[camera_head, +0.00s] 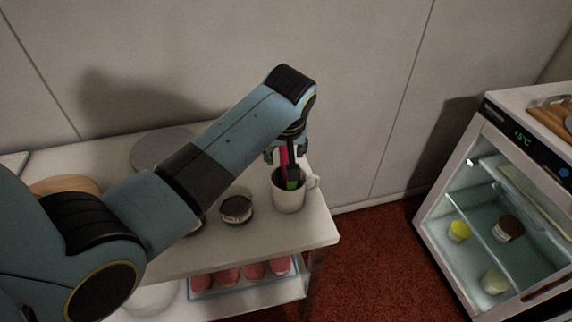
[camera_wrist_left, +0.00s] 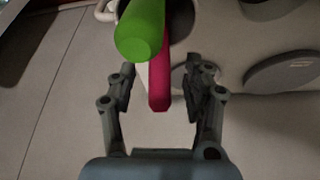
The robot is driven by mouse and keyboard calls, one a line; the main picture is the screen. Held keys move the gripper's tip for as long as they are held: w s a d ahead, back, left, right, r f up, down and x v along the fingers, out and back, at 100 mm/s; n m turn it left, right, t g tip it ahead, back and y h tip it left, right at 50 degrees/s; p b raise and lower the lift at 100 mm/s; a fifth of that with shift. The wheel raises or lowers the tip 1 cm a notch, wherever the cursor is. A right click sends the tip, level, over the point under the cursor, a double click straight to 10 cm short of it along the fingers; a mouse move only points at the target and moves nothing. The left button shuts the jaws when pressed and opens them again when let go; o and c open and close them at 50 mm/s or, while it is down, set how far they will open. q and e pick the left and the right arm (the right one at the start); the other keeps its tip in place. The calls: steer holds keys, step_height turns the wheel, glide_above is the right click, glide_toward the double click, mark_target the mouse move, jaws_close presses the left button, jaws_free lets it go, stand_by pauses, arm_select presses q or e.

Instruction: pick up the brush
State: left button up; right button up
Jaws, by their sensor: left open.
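A white mug (camera_head: 288,198) stands near the right end of the table and holds upright utensils. One has a pink handle (camera_head: 283,160), and something green (camera_head: 292,184) shows at the mug's mouth. Which of them is the brush I cannot tell. My left gripper (camera_head: 286,153) is above the mug at the handles. In the left wrist view my gripper (camera_wrist_left: 160,78) is open, with the pink handle (camera_wrist_left: 160,82) between its fingers, not gripped. A thick green handle (camera_wrist_left: 140,38) stands beside it, nearer the left finger. My right gripper is out of view.
A dark-lidded jar (camera_head: 236,209) stands left of the mug, and a grey disc (camera_head: 160,150) lies behind my arm. A tray with pink items (camera_head: 228,276) is on the lower shelf. A glass-fronted fridge (camera_head: 505,215) stands at the right, across the red floor (camera_head: 378,255).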

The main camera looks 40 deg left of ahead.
arm_select(q)
steer(key=shift+x, duration=0.75)
steer(key=shift+w+a+f, duration=0.1)
steer(key=shift+w+f, duration=0.05)
steer(key=shift+f, duration=0.3)
steer(key=shift+c, duration=1.3)
steer(key=c, duration=0.4)
jaws_close()
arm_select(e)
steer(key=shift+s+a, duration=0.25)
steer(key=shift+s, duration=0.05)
